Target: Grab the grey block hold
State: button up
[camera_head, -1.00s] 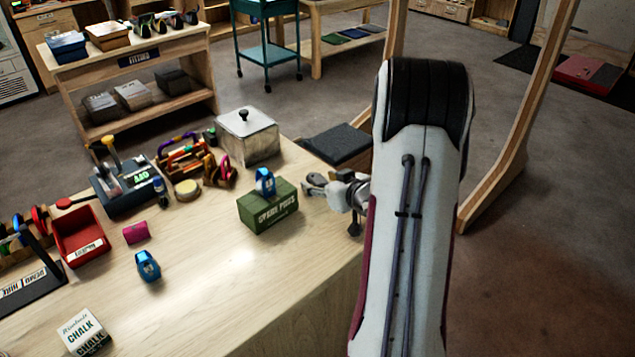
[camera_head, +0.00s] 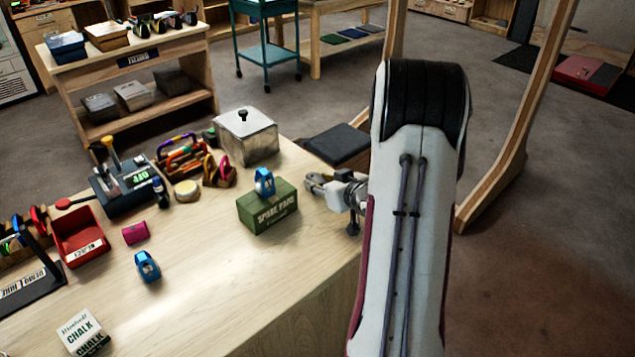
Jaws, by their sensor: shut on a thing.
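A metallic grey and white assembly that appears to be my gripper (camera_head: 316,183) shows left of my large white arm, over the right edge of the table (camera_head: 205,318). It is right of the green box and apart from it. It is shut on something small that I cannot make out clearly. No separate grey block hold can be picked out; it may be hidden behind my arm or in the jaws. My arm hides the area behind it.
A green box (camera_head: 268,209) carries a blue device (camera_head: 264,182). A silver lidded box (camera_head: 247,138) stands behind it. Another blue device (camera_head: 147,266), a chalk box (camera_head: 83,332) and a red tray (camera_head: 78,235) are to the left. The table's front middle is clear.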

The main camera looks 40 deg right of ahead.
aim_at(320, 180)
jog(key=shift+r, duration=5)
